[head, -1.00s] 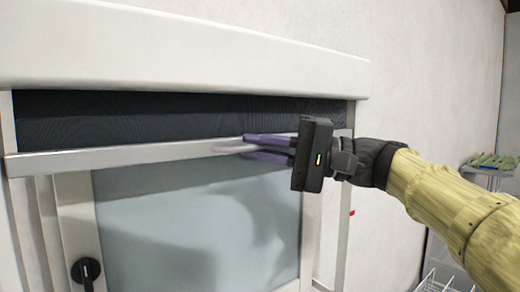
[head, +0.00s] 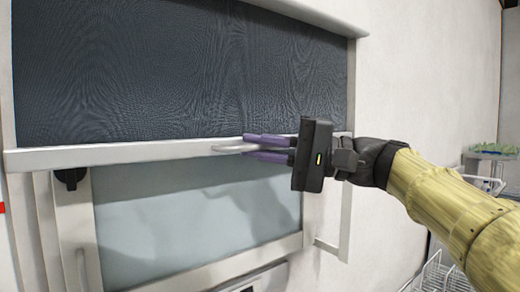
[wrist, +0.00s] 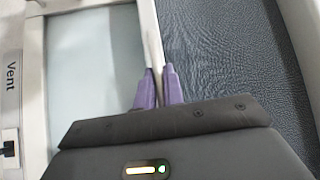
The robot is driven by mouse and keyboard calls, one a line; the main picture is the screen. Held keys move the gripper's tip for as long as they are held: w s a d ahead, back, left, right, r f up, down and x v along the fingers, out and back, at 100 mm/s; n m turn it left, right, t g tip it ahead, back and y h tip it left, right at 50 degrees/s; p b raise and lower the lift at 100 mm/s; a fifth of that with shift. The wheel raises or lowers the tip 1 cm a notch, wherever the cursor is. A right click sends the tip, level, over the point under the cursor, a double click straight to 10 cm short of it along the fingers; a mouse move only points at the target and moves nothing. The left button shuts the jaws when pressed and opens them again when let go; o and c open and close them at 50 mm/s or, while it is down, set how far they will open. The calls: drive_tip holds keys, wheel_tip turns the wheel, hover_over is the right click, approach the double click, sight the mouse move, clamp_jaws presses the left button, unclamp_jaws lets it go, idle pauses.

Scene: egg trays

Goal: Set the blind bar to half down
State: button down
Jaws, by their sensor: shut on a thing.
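The dark blind (head: 180,75) hangs in front of a white-framed window in the head view, with its pale bar (head: 120,155) along the lower edge. Below the bar a band of frosted glass (head: 190,210) shows. My gripper (head: 248,148) is shut on the bar, near its right part, with purple fingers above and below it. In the wrist view the fingers (wrist: 158,88) close on the bar (wrist: 150,25), with blind fabric (wrist: 225,60) to the right and glass to the left. The bar's part between the fingers is hidden.
A black window handle (head: 70,178) sits just under the bar at the left. A wire rack (head: 440,275) and a small table with green things (head: 492,150) stand at the right. A "Vent" label (wrist: 11,77) shows in the wrist view.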

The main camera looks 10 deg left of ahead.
drive_tip(key=shift+f+b, duration=1.9)
drive_tip(key=shift+f, duration=0.5)
drive_tip(key=c, duration=1.5)
unclamp_jaws()
drive_tip(key=w+d+f+b, duration=0.1)
drive_tip(key=d+f+b, duration=0.1)
drive_tip(key=d, duration=1.5)
drive_tip(key=shift+w, duration=0.3)
drive_tip(key=shift+d+f, duration=0.1)
drive_tip(key=shift+f, duration=0.05)
